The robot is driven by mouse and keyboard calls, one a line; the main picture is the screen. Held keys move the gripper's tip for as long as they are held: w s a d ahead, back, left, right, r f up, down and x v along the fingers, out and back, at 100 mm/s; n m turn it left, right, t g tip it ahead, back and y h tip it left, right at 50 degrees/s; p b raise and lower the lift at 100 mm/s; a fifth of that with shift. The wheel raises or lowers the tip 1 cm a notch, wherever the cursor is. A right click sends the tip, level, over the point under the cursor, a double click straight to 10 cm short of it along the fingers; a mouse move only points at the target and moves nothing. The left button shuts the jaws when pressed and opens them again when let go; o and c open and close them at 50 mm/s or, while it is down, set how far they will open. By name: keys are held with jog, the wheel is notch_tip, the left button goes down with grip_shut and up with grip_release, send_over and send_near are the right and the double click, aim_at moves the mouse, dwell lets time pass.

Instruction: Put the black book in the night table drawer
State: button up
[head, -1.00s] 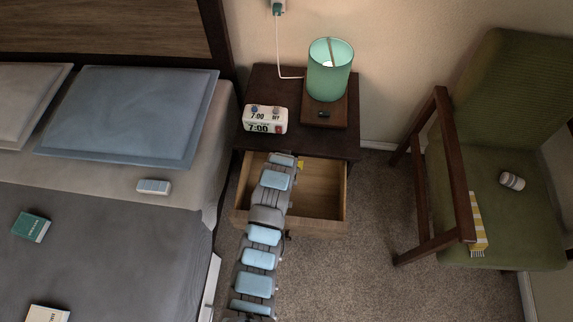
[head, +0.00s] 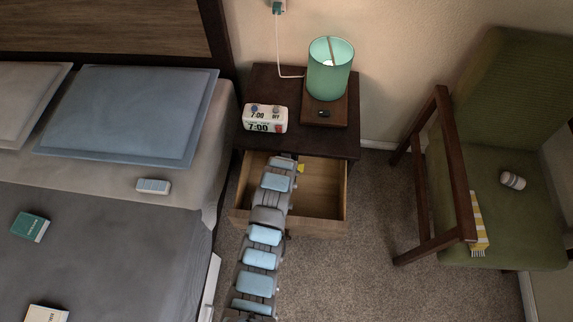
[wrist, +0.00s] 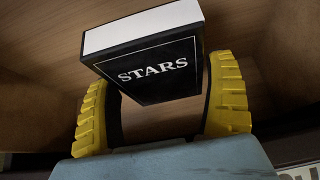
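The black book (wrist: 158,72), with "STARS" in white on its cover and pale page edges, shows in the wrist view. It is tilted between the yellow-padded fingers of my gripper (wrist: 160,95). The right finger meets its right side; its left side overlaps the other fingertip. My gripper appears shut on it. In the head view, my gripper (head: 288,166) is over the open drawer (head: 325,205) of the night table (head: 340,142), and the book is hidden. Wood shows behind the book in the wrist view; whether the book touches the drawer floor cannot be told.
The night table bears a white clock (head: 265,119) and a green lamp (head: 330,70). The bed (head: 110,240) is at left, with a teal book (head: 31,226) on it. A green chair (head: 500,215) stands at right. The drawer's right part looks empty.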

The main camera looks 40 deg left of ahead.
jog(key=shift+o, duration=0.5)
jog(key=shift+r, duration=0.1)
jog(key=shift+r, duration=0.55)
jog(key=p+v, duration=0.2)
jog(key=v, duration=0.7)
jog(key=shift+s+d+r, duration=0.1)
jog(key=shift+s+r, duration=0.05)
jog(key=shift+r, duration=0.2)
jog(key=shift+v, duration=1.1)
